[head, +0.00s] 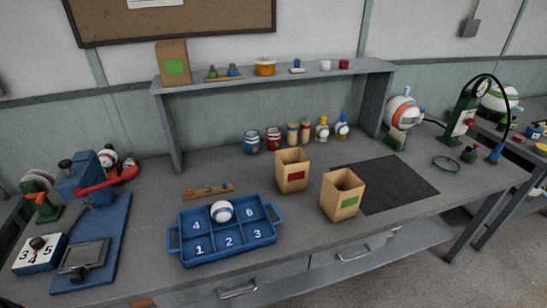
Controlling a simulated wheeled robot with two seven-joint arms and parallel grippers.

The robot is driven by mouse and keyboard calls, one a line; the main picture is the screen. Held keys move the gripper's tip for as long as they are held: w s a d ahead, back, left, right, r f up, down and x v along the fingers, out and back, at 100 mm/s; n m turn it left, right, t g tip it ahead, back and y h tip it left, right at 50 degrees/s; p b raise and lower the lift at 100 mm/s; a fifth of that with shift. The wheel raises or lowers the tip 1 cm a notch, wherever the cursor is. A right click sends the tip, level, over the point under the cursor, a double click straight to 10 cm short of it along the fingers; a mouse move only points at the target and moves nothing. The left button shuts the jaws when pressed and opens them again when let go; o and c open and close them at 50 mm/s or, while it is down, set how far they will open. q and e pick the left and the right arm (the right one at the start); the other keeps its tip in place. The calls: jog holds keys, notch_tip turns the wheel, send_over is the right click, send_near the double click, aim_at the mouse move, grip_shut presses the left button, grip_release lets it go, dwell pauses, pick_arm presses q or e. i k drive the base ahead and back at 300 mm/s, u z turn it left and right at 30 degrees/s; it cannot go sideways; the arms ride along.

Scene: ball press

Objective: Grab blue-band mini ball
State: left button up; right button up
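A small white ball with blue bands (221,211) sits in the blue tray (190,256) on the bench. It is in the back middle compartment, between those marked 4 and 6, and hides any number there. The front compartments are marked 1, 2 and 3, and no other ball shows in the tray. Neither of my grippers is in view.
Two open cardboard boxes, red-label (291,171) and green-label (341,195), stand right of the tray. A blue press with a red lever (107,180) is at left. A strip with small pegs (208,191) lies behind the tray. A dark mat (392,185) is clear.

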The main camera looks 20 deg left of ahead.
aim_at(221, 211)
jog(key=z, duration=1.8)
jog(key=i, duration=1.7)
jog(key=u, duration=3.8)
jog(key=i, duration=0.25)
jog(key=z, duration=0.1)
